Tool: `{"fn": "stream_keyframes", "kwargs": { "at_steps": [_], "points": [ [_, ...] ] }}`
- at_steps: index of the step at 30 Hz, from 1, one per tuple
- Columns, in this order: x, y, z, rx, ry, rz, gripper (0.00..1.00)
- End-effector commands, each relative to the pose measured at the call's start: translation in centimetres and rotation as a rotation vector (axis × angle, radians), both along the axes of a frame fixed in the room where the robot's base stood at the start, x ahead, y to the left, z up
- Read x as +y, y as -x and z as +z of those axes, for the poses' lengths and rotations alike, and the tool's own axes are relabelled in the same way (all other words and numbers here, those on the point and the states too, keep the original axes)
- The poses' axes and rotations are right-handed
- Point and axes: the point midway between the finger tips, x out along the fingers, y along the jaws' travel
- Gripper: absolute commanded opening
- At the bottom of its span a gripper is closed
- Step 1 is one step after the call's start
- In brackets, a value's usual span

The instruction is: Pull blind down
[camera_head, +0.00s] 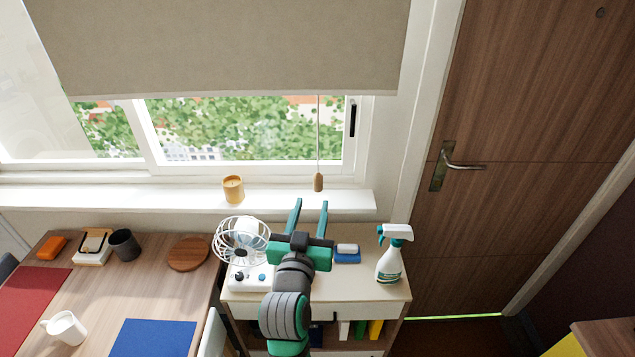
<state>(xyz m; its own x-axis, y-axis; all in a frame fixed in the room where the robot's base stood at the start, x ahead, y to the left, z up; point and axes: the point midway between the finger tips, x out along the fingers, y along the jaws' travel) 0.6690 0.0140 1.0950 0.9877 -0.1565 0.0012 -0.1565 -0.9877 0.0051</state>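The beige roller blind (230,45) hangs over the upper part of the window, and its lower edge is well above the sill. A thin pull cord (318,130) hangs near the right end of the blind. A small wooden knob (318,182) is at the cord's lower end, just above the sill. My gripper (310,203) is open, with its two green fingers pointing up towards the window. In the picture the knob is above the fingertips, slightly right of their middle. Nothing shows between the fingers except the background, and the depth gap to the knob is hard to tell.
A candle jar (233,188) stands on the sill (140,199). A white fan (241,245), a blue sponge (347,256) and a spray bottle (392,255) are on the cabinet (375,291) around my arm. A table (165,292) is at left, a door (530,130) at right.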

Motion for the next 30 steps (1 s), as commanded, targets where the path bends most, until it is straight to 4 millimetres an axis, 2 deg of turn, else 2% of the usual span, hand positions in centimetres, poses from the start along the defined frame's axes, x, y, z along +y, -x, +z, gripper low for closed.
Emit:
{"fn": "stream_keyframes", "kwargs": {
  "at_steps": [5, 12, 18, 24, 30],
  "points": [
    [-0.3, -2.0, 0.1, -0.001, 0.0, 0.0, 0.39],
    [-1.0, -6.3, 0.0, 0.001, 0.0, -0.002, 0.39],
    [-1.4, -9.0, 0.0, 0.001, 0.0, -0.001, 0.39],
    [-1.6, -10.3, 0.0, 0.001, 0.0, -0.001, 0.39],
    [-1.7, -10.5, 0.0, 0.001, -0.001, -0.001, 0.39]
  ]
}}
